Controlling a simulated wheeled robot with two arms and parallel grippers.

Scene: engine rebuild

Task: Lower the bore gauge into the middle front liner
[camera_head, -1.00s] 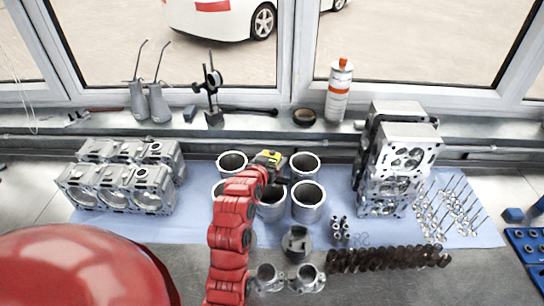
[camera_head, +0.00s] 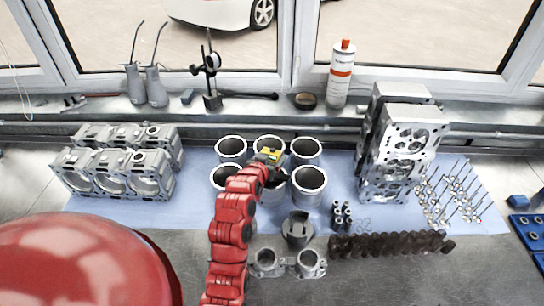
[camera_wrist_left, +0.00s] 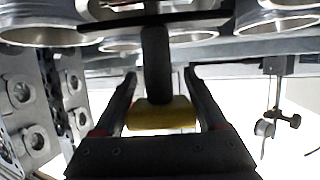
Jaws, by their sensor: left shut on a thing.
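My left gripper (camera_head: 271,166) is over the middle of the cylinder liners. It is shut on the bore gauge (camera_head: 268,155), whose yellow part shows at the gripper. In the left wrist view the yellow part (camera_wrist_left: 162,114) sits between the two fingers (camera_wrist_left: 160,80), and a dark stem (camera_wrist_left: 155,65) runs from it toward the liners. The middle front liner (camera_head: 272,193) is below the gripper and partly hidden by my arm and gripper. I cannot tell whether the gauge's lower end is inside its bore. My right gripper is not in view.
Other liners stand close around: front right (camera_head: 309,186), front left (camera_head: 222,178), and a back row (camera_head: 306,151). Cylinder heads (camera_head: 395,150) rise on the right, an engine block (camera_head: 118,165) on the left. A piston (camera_head: 298,230) stands in front.

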